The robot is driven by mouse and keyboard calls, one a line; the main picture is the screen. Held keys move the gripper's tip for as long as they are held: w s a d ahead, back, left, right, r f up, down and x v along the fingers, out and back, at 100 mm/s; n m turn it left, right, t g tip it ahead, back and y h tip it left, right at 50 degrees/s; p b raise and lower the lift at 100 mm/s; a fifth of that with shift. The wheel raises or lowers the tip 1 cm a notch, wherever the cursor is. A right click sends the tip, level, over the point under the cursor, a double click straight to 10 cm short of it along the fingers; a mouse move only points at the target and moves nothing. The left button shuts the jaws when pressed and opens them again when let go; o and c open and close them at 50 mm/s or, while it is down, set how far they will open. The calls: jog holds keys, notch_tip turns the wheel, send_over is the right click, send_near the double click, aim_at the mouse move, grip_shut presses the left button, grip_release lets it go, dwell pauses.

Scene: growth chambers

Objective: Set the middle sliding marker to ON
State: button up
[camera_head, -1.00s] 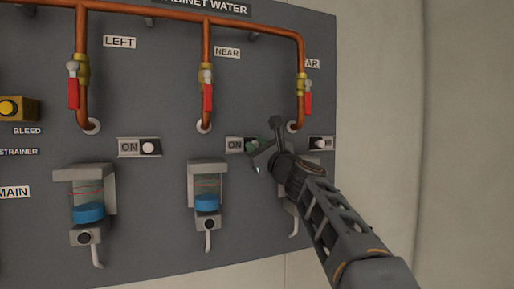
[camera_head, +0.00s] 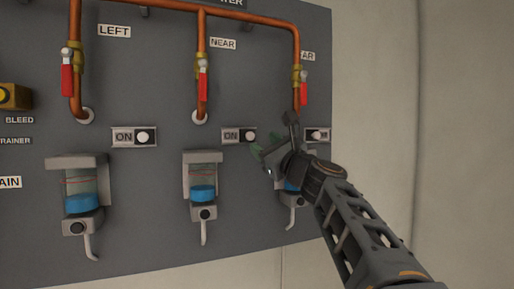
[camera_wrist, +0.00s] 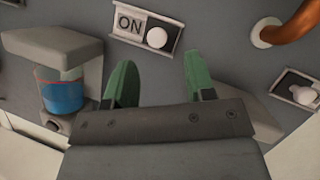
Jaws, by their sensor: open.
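In the wrist view the same plate (camera_wrist: 130,22) and round knob (camera_wrist: 156,38) are at the top centre, uncovered. My gripper (camera_head: 265,144) is just right of and slightly below the knob in the head view. In the wrist view its two green fingers (camera_wrist: 160,78) are apart with nothing between them, and the knob shows beyond the gap. Contact is not visible.
The left marker (camera_head: 134,136) also shows ON. The far marker (camera_head: 317,134) is partly behind my arm. Sight glasses with blue liquid (camera_head: 203,190) hang below the markers. Red-handled valves (camera_head: 203,80) and copper pipes (camera_head: 202,50) are above. A pale wall is at right.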

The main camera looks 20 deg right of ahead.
jog(key=b+v, duration=0.2)
jog(key=v, duration=0.6)
jog(key=shift+s, duration=0.1)
notch_tip(320, 180, down, 23)
jog(key=a+n+g+h, duration=0.1)
jog(key=n+g+h, duration=0.2)
jog(key=n+g, duration=0.75)
jog(key=s+a+f+n+g+h, duration=0.2)
jog(key=s+f+n, duration=0.5)
jog(key=f, duration=0.4)
jog(key=s+a+f+n+g+h, duration=0.2)
jog(key=s+f+n+g, duration=0.2)
jog(key=s+f+n, duration=0.3)
jog(key=shift+f+n+h, duration=0.4)
jog(key=shift+f+n, duration=0.45)
jog(key=shift+f, duration=1.5)
